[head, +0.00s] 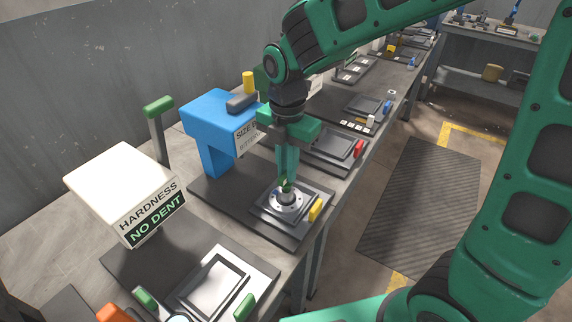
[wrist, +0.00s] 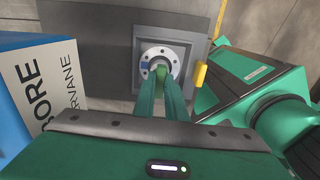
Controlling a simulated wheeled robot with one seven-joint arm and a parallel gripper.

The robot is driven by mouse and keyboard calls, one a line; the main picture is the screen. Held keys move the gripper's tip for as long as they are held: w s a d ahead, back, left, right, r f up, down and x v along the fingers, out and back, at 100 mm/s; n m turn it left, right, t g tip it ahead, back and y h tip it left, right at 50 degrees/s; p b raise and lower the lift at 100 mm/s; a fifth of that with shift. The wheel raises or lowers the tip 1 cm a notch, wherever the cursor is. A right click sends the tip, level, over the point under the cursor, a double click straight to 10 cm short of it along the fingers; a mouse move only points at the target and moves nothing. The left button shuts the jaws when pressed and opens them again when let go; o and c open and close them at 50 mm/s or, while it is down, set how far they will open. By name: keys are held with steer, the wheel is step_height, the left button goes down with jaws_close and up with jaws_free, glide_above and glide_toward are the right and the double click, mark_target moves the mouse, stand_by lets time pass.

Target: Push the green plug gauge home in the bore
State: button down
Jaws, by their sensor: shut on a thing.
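The green plug gauge (head: 285,185) stands at the bore of a round metal flange (head: 286,201). My gripper (head: 287,180) is above the flange, pointing down, its green fingers shut on the gauge. The gauge (wrist: 161,72) also shows between the fingertips in the wrist view, over the middle of the flange (wrist: 147,53). The fingers hide part of the gauge and the bore, so I cannot tell how deep it sits. The flange rests on a square metal plate (head: 262,206) on a dark mat.
A blue machine (head: 207,125) with a sign stands left of the flange. A yellow block (head: 315,210) sits at the plate's right edge. A white hardness tester (head: 122,190) and a metal tray (head: 212,285) are nearer. A red item (head: 359,148) lies farther along the bench.

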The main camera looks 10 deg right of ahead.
steer(key=shift+f, duration=1.05)
steer(key=c, duration=1.7)
jaws_free()
step_height(320, 180, up, 11)
steer(key=shift+f, duration=0.15)
